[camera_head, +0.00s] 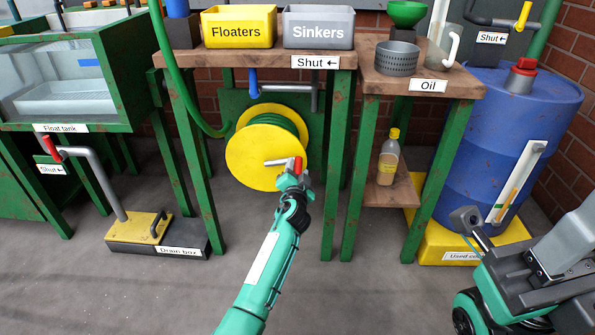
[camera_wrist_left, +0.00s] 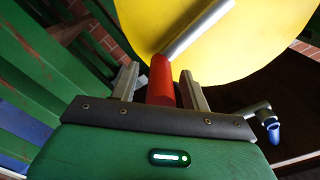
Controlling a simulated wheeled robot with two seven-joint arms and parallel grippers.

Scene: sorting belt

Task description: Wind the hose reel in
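The hose reel (camera_head: 254,157) is a yellow disc with green hose behind it, mounted under the middle bench. Its crank has a grey arm (camera_head: 277,161) and a red handle (camera_head: 298,164). The left wrist view shows the yellow disc (camera_wrist_left: 200,45), the crank arm (camera_wrist_left: 197,30) and the red handle (camera_wrist_left: 161,80). My left gripper (camera_wrist_left: 160,88) has one finger on each side of the red handle, with narrow gaps showing, so it looks open around it. Part of my right arm (camera_head: 525,275) shows at the lower right; its fingers are not clear.
Green hose (camera_head: 171,75) hangs from above to the reel. A blue lever (camera_head: 253,83) sits under the bench edge above the reel. Bench legs (camera_head: 338,165) stand right of the reel. The drain box (camera_head: 150,233) is on the floor at left; a blue barrel (camera_head: 475,150) stands at right.

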